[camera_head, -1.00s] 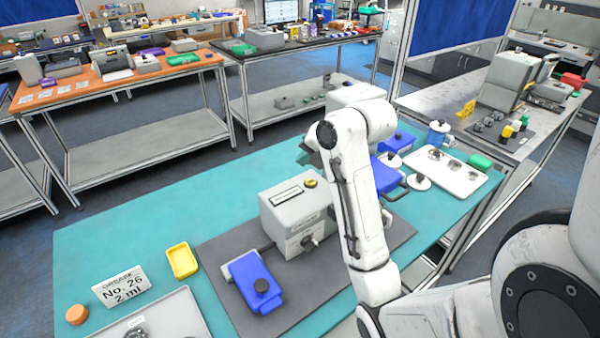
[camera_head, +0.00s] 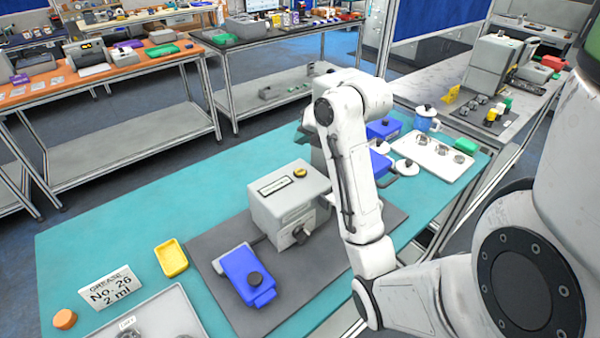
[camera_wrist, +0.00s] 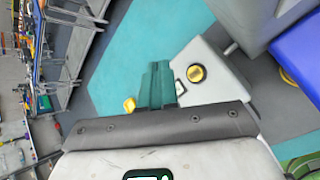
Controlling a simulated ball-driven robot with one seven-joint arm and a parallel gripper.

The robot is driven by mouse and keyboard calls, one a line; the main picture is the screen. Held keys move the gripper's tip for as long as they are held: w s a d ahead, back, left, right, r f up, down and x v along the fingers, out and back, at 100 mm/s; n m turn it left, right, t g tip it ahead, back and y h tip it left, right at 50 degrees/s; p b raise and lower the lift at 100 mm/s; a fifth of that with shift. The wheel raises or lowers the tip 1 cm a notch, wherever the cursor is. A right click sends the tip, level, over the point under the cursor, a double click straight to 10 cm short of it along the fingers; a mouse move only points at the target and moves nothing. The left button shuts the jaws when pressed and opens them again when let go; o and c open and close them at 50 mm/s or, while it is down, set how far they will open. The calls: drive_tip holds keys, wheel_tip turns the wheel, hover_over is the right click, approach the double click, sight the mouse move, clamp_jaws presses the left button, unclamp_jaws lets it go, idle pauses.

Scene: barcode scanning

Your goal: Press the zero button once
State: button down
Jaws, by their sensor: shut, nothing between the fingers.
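The grey box (camera_head: 290,205) stands on the dark mat, with a yellow round button (camera_head: 300,172) and a small display (camera_head: 273,185) on top and a dark knob on its front. In the wrist view the yellow button (camera_wrist: 196,73) in its dark ring lies just right of my gripper (camera_wrist: 158,66). My gripper's dark green fingers are together and empty. They look apart from the button, but their height above the box cannot be told. In the head view my arm hides most of the gripper.
A blue device (camera_head: 247,275) with a black knob lies in front of the box. A yellow tray (camera_head: 171,258), a grease label (camera_head: 110,287) and an orange cap (camera_head: 65,319) are to the left. A white tray (camera_head: 440,153) and blue items stand behind my arm.

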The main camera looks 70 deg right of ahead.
sight(303, 172)
wheel_tip(303, 172, down, 7)
drive_tip(key=b, duration=0.4)
drive_tip(key=shift+r+b, duration=0.1)
drive_tip(key=shift+b, duration=0.3)
idle(1.5)
drive_tip(key=shift+f+b, duration=0.35)
drive_tip(key=shift+f, duration=0.05)
drive_tip(key=shift+f+b, duration=0.35)
drive_tip(key=shift+f, duration=0.15)
idle(0.6)
drive_tip(key=shift+r, duration=0.1)
drive_tip(key=shift+r+p, duration=0.7)
drive_tip(key=shift+r, duration=0.1)
drive_tip(key=shift+r, duration=0.1)
wheel_tip(303, 172, up, 5)
drive_tip(key=p, duration=0.4)
